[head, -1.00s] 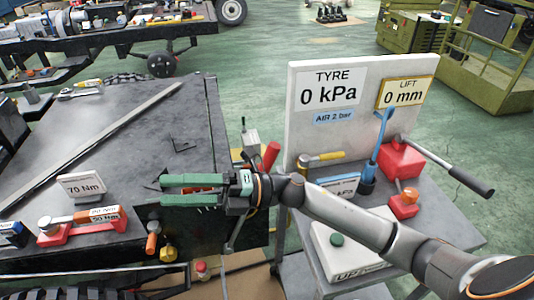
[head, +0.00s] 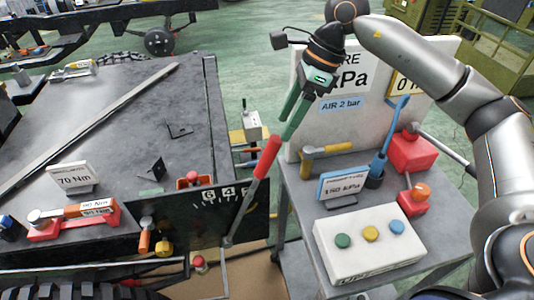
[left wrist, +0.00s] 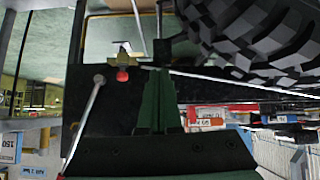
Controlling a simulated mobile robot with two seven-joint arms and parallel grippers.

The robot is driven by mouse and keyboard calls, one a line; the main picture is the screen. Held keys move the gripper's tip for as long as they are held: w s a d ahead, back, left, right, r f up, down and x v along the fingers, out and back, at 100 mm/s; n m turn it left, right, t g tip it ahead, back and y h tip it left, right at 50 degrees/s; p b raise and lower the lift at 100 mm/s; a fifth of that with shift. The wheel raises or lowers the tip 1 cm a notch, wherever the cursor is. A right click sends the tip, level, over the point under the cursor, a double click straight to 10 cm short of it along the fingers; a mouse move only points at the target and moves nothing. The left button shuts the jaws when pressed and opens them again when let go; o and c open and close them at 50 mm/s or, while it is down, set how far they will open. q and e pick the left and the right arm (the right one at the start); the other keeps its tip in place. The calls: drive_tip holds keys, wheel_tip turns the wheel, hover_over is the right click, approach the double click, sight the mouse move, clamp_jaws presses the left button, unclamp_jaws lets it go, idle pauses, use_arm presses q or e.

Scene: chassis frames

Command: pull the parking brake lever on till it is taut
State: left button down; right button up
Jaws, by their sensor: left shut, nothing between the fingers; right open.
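The parking brake lever has a red grip (head: 267,157) on a thin metal rod and leans up to the right from its low pivot in the head view.
A tyre (left wrist: 255,40) is near my left gripper.

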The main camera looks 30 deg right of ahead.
sight(267, 157)
drive_tip(key=p+x, duration=0.1)
drive_tip(key=x, duration=0.9)
drive_tip(key=shift+a+f, duration=0.25)
drive_tip(key=shift+f, duration=0.05)
clamp_jaws()
idle(0.9)
